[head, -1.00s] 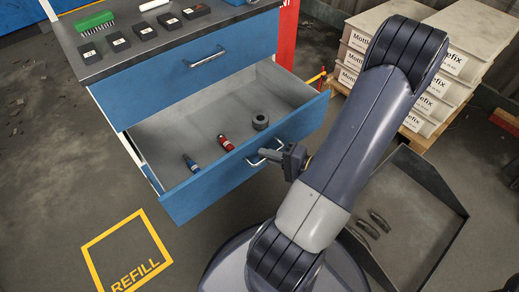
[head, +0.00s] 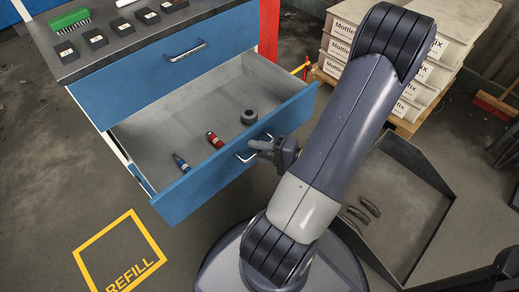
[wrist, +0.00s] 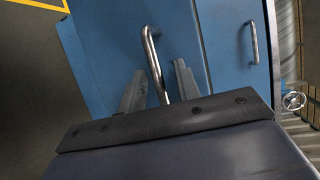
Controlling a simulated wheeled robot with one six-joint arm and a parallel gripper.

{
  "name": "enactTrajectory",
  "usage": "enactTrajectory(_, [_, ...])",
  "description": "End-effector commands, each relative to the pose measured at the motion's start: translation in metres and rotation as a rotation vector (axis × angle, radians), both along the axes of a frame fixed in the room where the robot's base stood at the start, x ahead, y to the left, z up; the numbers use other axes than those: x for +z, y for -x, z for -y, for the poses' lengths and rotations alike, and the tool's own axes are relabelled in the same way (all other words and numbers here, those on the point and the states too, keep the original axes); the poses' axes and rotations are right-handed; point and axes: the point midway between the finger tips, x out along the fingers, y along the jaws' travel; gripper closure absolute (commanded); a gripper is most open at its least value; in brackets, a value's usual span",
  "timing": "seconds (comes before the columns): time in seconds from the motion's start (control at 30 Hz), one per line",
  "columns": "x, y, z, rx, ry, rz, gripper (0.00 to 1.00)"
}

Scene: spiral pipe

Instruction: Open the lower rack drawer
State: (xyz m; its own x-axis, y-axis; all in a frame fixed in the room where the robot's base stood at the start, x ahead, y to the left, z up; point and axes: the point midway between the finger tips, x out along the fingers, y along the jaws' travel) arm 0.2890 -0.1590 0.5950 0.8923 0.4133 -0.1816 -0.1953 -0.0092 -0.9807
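The lower rack drawer (head: 220,172) is blue-fronted and stands well pulled out of the cabinet, its grey inside showing. A blue-and-grey item (head: 181,163), a red item (head: 215,140) and a dark ring (head: 249,116) lie in it. Its silver bar handle (wrist: 152,55) runs between the two fingers of my gripper (wrist: 159,86) in the wrist view. The fingers are parted, with a gap on each side of the bar. In the head view my gripper (head: 264,149) is at the drawer's front, around the handle (head: 245,155).
The upper drawer (head: 165,70) is shut. A green brush (head: 69,19) and several black blocks sit on the cabinet top. At right are stacked white boxes (head: 345,45) on a pallet and a dark tray (head: 400,200) on the floor. A yellow REFILL square (head: 118,250) marks clear floor at left.

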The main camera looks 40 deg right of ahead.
Motion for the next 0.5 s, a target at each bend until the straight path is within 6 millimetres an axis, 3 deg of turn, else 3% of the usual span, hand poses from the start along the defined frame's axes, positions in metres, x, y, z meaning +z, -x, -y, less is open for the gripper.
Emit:
enactTrajectory(0.27, [0.002, 0.006, 0.003, -0.002, 0.000, 0.001, 0.69])
enactTrajectory(0.5, [0.008, 0.034, 0.017, -0.007, 0.002, 0.001, 0.69])
